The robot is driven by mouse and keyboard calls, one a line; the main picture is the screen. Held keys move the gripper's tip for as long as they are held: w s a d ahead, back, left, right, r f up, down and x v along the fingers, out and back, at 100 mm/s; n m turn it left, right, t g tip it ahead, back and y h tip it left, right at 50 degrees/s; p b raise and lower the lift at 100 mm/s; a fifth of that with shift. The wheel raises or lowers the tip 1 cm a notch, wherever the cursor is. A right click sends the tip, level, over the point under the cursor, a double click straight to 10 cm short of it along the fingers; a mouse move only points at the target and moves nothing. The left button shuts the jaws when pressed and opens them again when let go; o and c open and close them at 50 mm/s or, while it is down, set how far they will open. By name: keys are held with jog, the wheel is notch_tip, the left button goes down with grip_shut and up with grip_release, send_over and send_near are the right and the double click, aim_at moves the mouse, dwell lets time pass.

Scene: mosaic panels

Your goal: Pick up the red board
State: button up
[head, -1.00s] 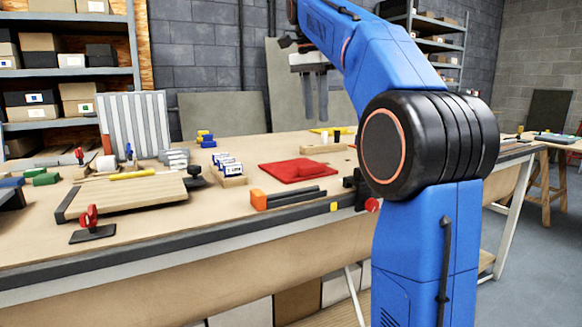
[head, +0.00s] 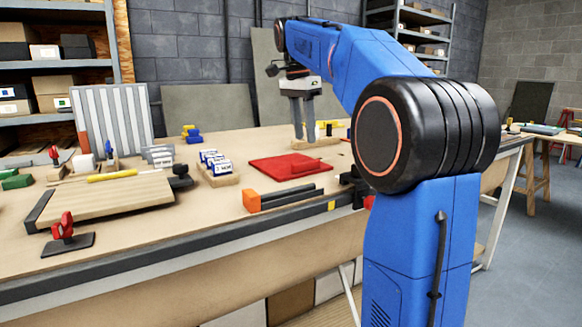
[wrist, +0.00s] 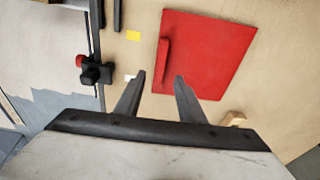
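The red board (head: 272,168) lies flat on the workbench, a square plate with a raised red bar handle on top. In the wrist view the red board (wrist: 215,55) is just beyond the fingertips, with its handle near its left edge. My gripper (head: 303,132) is above the bench, pointing down, behind and to the right of the board in the head view. In the wrist view my gripper (wrist: 160,80) has its two fingers apart with nothing between them. The handle's near end lies just past the gap between the fingertips.
A wooden block (head: 315,142) lies behind the board. An orange block (head: 251,201) and dark rails (head: 290,199) are in front of it. A rack of labelled blocks (head: 220,170) stands to the left. A black knob clamp (wrist: 95,71) is at the bench edge.

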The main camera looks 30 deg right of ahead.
aim_at(306, 162)
jog(key=shift+w+d+f, duration=0.1)
jog(key=shift+d+f, duration=0.05)
jog(key=shift+f, duration=1.8)
jog(key=shift+d+f, duration=0.15)
jog(key=shift+f, duration=1.8)
grip_shut()
